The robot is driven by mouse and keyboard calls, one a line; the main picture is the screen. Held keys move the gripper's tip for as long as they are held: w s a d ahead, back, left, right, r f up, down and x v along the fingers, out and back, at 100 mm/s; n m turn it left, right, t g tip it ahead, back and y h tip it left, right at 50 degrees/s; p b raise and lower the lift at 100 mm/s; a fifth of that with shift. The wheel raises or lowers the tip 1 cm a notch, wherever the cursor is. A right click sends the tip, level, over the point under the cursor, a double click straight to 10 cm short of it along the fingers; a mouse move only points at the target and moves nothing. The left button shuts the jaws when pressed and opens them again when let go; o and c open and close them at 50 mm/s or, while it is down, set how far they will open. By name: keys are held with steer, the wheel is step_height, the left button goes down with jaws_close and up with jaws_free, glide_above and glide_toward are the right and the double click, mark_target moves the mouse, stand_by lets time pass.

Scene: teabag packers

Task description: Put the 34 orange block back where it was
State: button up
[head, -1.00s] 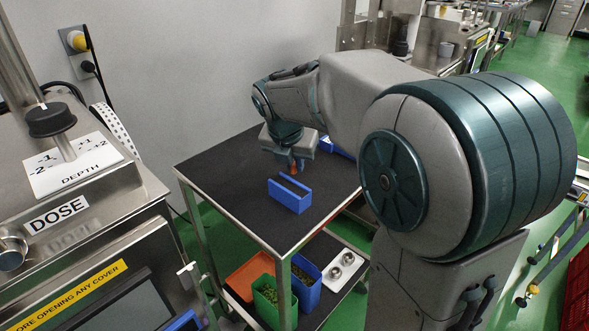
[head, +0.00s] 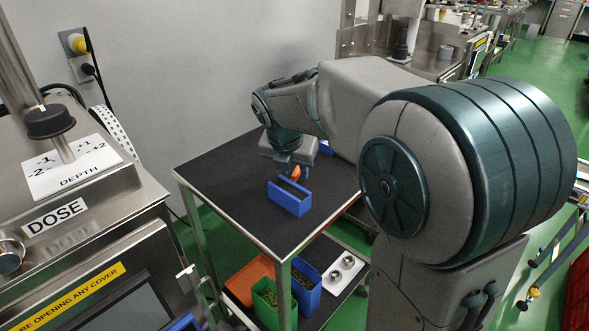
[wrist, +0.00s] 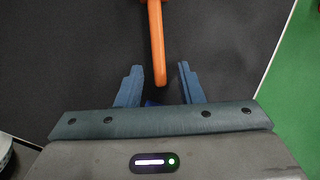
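An orange piece (head: 295,174) shows at my gripper, just behind the blue open-topped box (head: 290,204) on the dark cart top. In the wrist view the orange piece (wrist: 157,45) is long and narrow, and its near end lies between my fingers. No number 34 can be read on it. My gripper (wrist: 160,85) is open, with a gap on each side of the orange piece. In the head view the gripper (head: 288,167) is low over the cart top and small. I cannot tell whether the orange piece rests on the cart.
The cart's black top (head: 225,180) is clear to the left and front. Its lower shelf holds a green bin (head: 270,300), a blue bin (head: 305,290), an orange tray (head: 245,278) and a white holder (head: 343,272). A steel machine (head: 110,225) stands at left.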

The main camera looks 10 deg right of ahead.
steer(key=p+v, duration=0.2)
steer(key=v, duration=0.9)
steer(key=s+d+f+m, duration=0.1)
steer(key=m, duration=0.1)
steer(key=s+f+m, duration=0.1)
steer(key=s+m, duration=0.1)
steer(key=m, duration=0.1)
steer(key=s+d+f+m, duration=0.1)
steer(key=s+m, duration=0.1)
steer(key=m, duration=0.1)
steer(key=shift+s+d+f+g+y, duration=0.2)
steer(key=shift+d+f+g+y, duration=0.1)
steer(key=shift+d+g+y, duration=0.1)
steer(key=s+f+m, duration=0.1)
steer(key=m, duration=0.1)
steer(key=s+d+f+m, duration=0.1)
steer(key=s+m, duration=0.1)
steer(key=m, duration=0.1)
steer(key=s+f+m, duration=0.1)
steer(key=m, duration=0.2)
steer(key=shift+s+d+f+y, duration=0.25)
steer(key=shift+s+f+y, duration=0.05)
steer(key=shift+s, duration=0.05)
steer(key=s+d+f+m+g+y, duration=0.1)
steer(key=s+f+m, duration=0.5)
steer(key=m, duration=0.8)
steer(key=s, duration=0.2)
steer(key=shift+s+d+f, duration=0.15)
steer(key=shift+s+f, duration=0.2)
steer(key=shift+s, duration=0.05)
